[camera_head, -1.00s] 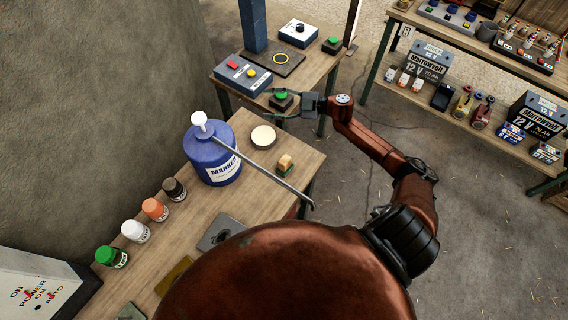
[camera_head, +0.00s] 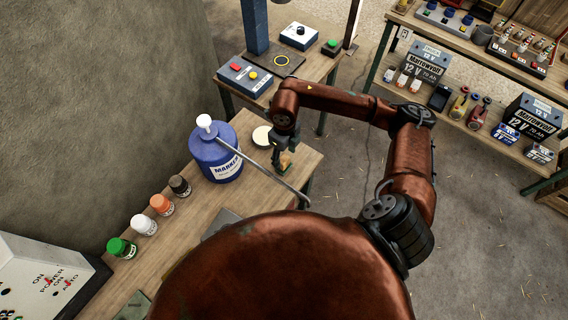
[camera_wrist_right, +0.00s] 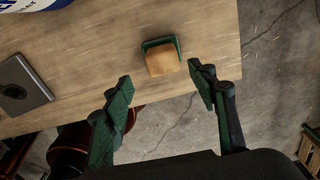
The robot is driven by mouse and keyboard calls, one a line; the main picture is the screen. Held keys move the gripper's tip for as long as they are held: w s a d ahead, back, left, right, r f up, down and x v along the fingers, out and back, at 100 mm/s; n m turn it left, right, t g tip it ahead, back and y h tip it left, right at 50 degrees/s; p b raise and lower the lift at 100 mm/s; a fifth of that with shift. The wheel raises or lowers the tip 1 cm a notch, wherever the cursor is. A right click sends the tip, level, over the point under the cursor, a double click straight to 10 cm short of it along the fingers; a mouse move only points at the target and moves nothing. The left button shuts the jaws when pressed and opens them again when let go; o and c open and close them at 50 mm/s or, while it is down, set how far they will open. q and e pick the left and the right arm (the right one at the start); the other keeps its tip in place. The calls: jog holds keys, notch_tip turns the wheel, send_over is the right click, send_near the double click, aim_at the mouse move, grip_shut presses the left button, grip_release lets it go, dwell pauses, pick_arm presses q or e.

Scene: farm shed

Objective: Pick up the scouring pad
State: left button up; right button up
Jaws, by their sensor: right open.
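The scouring pad (camera_head: 284,166) is a small tan block with a green layer. It lies near the right edge of the wooden workbench (camera_head: 200,222). In the right wrist view the pad (camera_wrist_right: 163,59) shows whole, ahead of and roughly between the fingertips. My right gripper (camera_head: 282,150) points down over the pad in the head view and partly hides it. Its two green fingers stand wide apart in the right wrist view (camera_wrist_right: 160,75), with nothing between them. My left gripper does not show.
A blue marker jug (camera_head: 216,160) with a long thin spout stands just left of the pad; the spout runs past it. Several small bottles (camera_head: 144,225) line the bench's left side. Another table (camera_head: 312,72) with button boxes stands beyond.

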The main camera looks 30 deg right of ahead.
aim_at(284, 158)
jog(key=f, duration=0.3)
jog(key=w+f, duration=0.1)
jog(key=f, duration=0.1)
jog(key=shift+d+f+p, duration=0.1)
jog(key=shift+d+p, duration=0.05)
jog(key=shift+p, duration=0.15)
jog(key=c, duration=1.3)
jog(key=shift+o, duration=0.2)
jog(key=shift+r, duration=0.6)
notch_tip(284, 158, up, 2)
jog(key=shift+r, duration=0.15)
jog(key=s+d+r, duration=0.1)
jog(key=s+r, duration=0.3)
jog(key=s, duration=0.3)
jog(key=s+r+b, duration=0.1)
jog(key=s+r, duration=0.4)
jog(key=s, duration=0.2)
jog(key=shift+d+r, duration=0.3)
jog(key=shift+d, duration=0.1)
